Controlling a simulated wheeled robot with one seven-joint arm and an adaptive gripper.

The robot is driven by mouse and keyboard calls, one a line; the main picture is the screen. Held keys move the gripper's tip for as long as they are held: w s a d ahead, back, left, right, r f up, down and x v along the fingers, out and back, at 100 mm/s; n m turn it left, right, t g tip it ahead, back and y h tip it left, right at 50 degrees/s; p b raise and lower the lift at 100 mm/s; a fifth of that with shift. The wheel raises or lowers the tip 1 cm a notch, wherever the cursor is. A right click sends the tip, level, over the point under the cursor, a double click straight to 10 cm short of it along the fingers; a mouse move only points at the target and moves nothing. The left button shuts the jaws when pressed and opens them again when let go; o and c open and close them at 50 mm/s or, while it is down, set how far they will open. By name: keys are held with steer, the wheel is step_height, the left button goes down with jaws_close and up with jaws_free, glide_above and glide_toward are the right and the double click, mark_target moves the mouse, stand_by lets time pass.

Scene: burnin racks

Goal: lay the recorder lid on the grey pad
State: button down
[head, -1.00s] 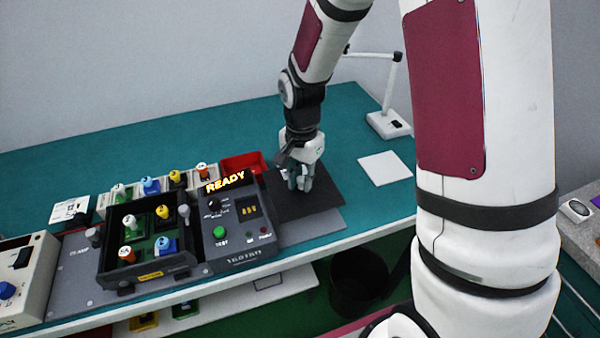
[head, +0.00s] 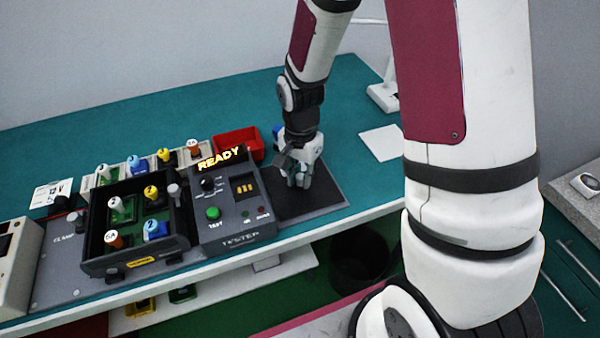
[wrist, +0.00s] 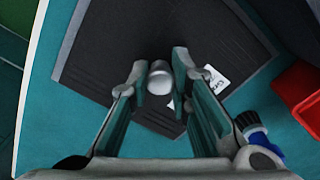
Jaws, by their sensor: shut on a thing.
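The recorder lid (head: 322,194), a dark flat plate, lies level over the spot of the grey pad, at the right of the tester. My gripper (head: 299,182) is above it, fingers pointing down. In the wrist view my gripper (wrist: 162,85) is shut on the lid's pale round knob (wrist: 160,72); the dark plate (wrist: 120,40) spreads out below. The grey pad is almost wholly hidden under the lid; a thin grey strip shows along an edge. I cannot tell whether lid and pad touch.
The tester (head: 228,214), lit READY, stands close left of the lid, with a dark socket tray (head: 135,262) beyond it. A red bin (head: 238,143) is behind. A white sheet (head: 384,142) lies to the right. The bench's front edge is near; its back is clear.

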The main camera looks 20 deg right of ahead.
steer(key=shift+f, duration=0.2)
stand_by(0.5)
steer(key=c, duration=1.4)
jaws_free()
steer(key=shift+r, duration=0.1)
steer(key=shift+r+p, duration=1.95)
steer(key=shift+r, duration=1.5)
